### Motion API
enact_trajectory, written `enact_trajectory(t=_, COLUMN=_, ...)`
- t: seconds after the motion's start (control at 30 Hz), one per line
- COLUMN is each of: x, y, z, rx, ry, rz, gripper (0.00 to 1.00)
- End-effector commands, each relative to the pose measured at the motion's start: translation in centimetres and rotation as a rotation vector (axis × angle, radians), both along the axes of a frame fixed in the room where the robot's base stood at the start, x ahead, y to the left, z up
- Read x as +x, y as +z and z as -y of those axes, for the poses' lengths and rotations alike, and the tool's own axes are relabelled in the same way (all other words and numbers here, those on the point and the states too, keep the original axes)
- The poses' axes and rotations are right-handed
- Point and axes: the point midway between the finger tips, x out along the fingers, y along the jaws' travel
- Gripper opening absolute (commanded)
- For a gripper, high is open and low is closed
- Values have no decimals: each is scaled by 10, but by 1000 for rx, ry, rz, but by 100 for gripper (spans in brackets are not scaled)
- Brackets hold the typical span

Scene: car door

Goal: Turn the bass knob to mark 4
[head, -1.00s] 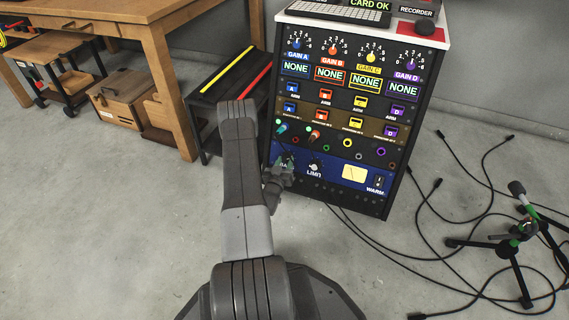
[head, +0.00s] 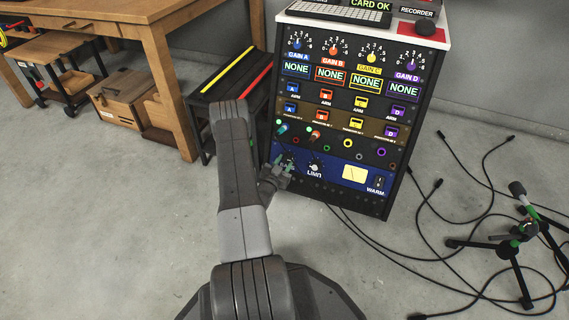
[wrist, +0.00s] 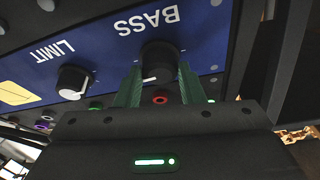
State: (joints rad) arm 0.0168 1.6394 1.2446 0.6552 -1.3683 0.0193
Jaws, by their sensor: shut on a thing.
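The black bass knob (wrist: 158,60) sits on the blue panel (wrist: 105,50) beside the upside-down BASS label in the wrist view. Its white pointer line shows on its lower left side there. My gripper (wrist: 160,84) has its two green fingers on either side of the knob and is shut on it. In the head view my gripper (head: 284,167) is at the lower left of the rack front and covers most of the bass knob. The scale marks around the knob are not legible.
The LIMIT knob (wrist: 74,82) is beside the bass knob, and also shows in the head view (head: 315,166). Black cables (head: 425,235) and a microphone stand (head: 505,245) lie to the right on the floor.

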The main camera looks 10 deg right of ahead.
Motion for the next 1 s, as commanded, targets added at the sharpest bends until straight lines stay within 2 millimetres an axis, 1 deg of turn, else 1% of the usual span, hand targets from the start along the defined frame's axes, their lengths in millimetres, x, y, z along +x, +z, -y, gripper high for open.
enact_trajectory(t=0.27, x=0, y=-1, z=-1, rx=64, ry=-27, rz=41, gripper=12)
enact_trajectory(t=0.7, x=0, y=-1, z=-1, rx=73, ry=-31, rz=47, gripper=12)
enact_trajectory(t=0.73, x=0, y=-1, z=-1, rx=73, ry=-31, rz=47, gripper=41)
enact_trajectory(t=0.8, x=0, y=-1, z=-1, rx=73, ry=-31, rz=47, gripper=55)
enact_trajectory(t=0.83, x=0, y=-1, z=-1, rx=73, ry=-31, rz=47, gripper=57)
enact_trajectory(t=1.0, x=0, y=0, z=-1, rx=72, ry=-30, rz=47, gripper=57)
